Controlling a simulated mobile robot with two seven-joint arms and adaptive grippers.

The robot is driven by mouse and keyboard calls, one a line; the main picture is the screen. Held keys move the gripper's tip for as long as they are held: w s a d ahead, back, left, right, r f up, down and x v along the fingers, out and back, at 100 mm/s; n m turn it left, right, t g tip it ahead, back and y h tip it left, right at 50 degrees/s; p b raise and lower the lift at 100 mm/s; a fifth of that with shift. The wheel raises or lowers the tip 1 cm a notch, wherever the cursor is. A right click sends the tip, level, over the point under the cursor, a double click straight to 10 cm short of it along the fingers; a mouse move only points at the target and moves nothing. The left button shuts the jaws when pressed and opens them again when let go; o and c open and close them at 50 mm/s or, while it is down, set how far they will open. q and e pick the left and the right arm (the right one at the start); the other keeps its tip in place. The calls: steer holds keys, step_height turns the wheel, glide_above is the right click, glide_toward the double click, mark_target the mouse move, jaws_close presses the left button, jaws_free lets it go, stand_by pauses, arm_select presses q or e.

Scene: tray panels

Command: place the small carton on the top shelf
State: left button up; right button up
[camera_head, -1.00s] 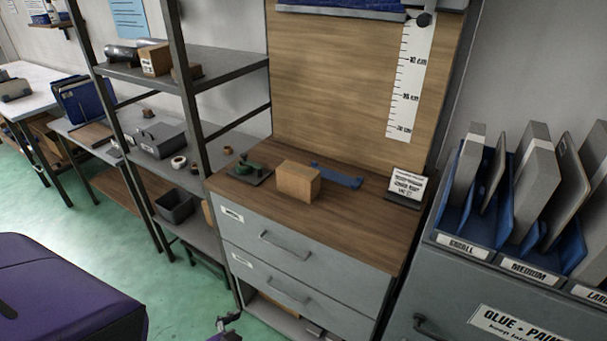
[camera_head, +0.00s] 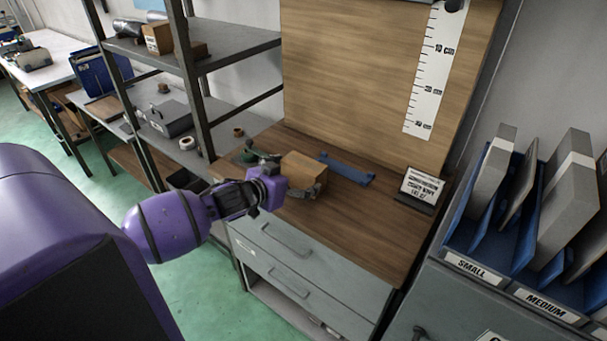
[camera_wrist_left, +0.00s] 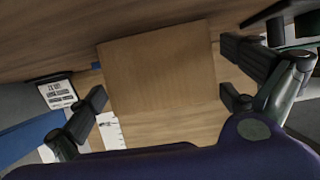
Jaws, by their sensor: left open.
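The small carton (camera_head: 305,170) is a brown box standing on the wooden top of the drawer cabinet. My left gripper (camera_head: 292,183) is at the near side of the carton, partly hiding it. In the left wrist view the carton (camera_wrist_left: 160,72) lies between the two open fingers (camera_wrist_left: 165,100), with a gap on each side. The grey shelf unit (camera_head: 222,62) stands to the left of the cabinet. Its upper visible shelf carries a brown box (camera_head: 158,38) and dark items. My right gripper is not in view.
A green-based tool (camera_head: 250,156) sits left of the carton and a blue bracket (camera_head: 346,169) behind it. A small sign (camera_head: 422,186) stands at the right of the top. A shelf post rises between cabinet and shelves. Panel racks (camera_head: 500,270) stand at the right.

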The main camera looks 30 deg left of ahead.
arm_select(q)
steer(key=x, duration=0.3)
steer(key=shift+d, duration=0.1)
steer(key=shift+w+f, duration=0.15)
steer(key=shift+w, duration=0.15)
steer(key=shift+s, duration=0.1)
steer(key=shift+c, duration=0.4)
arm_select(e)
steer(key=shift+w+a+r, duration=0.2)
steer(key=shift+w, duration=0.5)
